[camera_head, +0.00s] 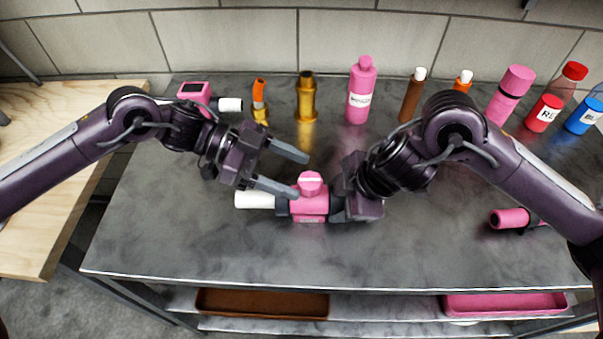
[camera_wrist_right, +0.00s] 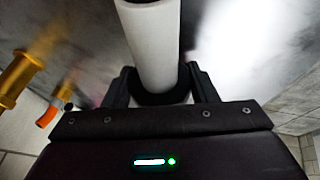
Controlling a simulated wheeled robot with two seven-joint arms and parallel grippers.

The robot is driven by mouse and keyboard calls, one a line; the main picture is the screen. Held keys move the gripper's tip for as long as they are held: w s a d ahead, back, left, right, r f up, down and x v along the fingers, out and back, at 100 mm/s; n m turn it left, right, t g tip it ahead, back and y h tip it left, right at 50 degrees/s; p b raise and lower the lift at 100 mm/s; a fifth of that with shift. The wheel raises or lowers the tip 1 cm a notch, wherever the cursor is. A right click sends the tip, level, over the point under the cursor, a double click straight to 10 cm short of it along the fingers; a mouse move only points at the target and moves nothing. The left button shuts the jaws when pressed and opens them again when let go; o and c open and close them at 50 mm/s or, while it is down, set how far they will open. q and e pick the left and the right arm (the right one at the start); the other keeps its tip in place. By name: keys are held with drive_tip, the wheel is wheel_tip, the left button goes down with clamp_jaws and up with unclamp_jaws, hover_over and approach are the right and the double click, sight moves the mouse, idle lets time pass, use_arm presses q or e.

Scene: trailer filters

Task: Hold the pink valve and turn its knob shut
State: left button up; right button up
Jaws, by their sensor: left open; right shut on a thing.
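The pink valve (camera_head: 309,206) lies on the grey table with a pink round knob (camera_head: 310,183) on top and a white pipe end (camera_head: 255,200) on its left. A white tube (camera_wrist_right: 150,45) with a dark ring shows between the fingers in the right wrist view; no pink shows there. My right gripper (camera_head: 338,206) is shut on the valve at its right side, and its wrist hides that end. My left gripper (camera_head: 301,176) is open, with its two fingertips just left of the knob, one above and one below its level. Whether a finger touches the knob cannot be told.
A pink bottle (camera_head: 361,92), a brass fitting (camera_head: 306,98), an orange-tipped fitting (camera_head: 259,100) and a pink device (camera_head: 195,93) stand behind. More bottles stand at the back right. A pink cylinder (camera_head: 510,218) lies at the right. The front of the table (camera_head: 220,250) is clear.

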sight(310, 184)
use_arm(q)
drive_tip(key=shift+x, duration=1.3)
drive_tip(key=c, duration=1)
